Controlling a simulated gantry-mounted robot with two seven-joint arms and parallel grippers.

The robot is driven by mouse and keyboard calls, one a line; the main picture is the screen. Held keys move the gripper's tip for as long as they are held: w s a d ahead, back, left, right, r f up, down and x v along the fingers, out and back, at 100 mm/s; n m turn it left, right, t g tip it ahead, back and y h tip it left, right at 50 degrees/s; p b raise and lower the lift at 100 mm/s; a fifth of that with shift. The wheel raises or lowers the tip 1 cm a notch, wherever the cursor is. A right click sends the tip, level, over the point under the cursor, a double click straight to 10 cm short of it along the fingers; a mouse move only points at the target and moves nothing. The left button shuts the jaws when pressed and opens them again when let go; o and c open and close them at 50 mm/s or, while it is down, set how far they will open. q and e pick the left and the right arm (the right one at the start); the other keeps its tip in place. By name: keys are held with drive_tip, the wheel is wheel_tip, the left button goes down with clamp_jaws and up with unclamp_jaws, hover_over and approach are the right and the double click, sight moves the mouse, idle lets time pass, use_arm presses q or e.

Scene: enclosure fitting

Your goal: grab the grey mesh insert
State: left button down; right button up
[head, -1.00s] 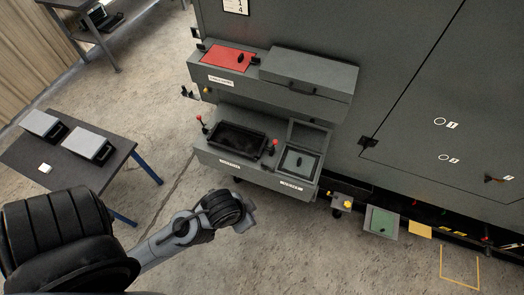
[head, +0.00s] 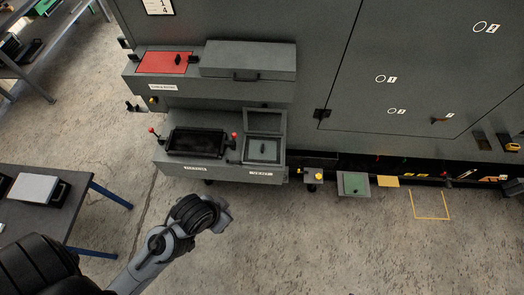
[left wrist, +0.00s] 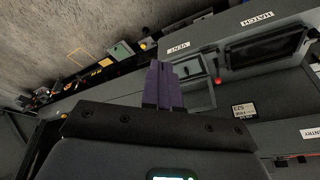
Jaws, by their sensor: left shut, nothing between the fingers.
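I cannot pick out the grey mesh insert for certain. A small grey-green panel with a dark knob (head: 263,150) sits in the open-lidded box labelled VENT (head: 265,174) on the machine's lower ledge; it also shows in the left wrist view (left wrist: 188,68). Mesh is not discernible on it. My left gripper (head: 226,213) is over the floor in front of the ledge, below and left of that box in the head view. In the left wrist view its purple fingers (left wrist: 162,86) are together and empty, overlapping the view of the VENT box. My right gripper is not in view.
A dark recessed tray (head: 196,142) with red-knobbed levers is left of the VENT box. A red panel (head: 163,62) and a closed grey cover (head: 248,59) are above. A green-topped block (head: 354,185) stands right. A dark table (head: 50,217) is at left.

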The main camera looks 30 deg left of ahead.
use_arm(q)
drive_tip(key=c, duration=1.1)
unclamp_jaws()
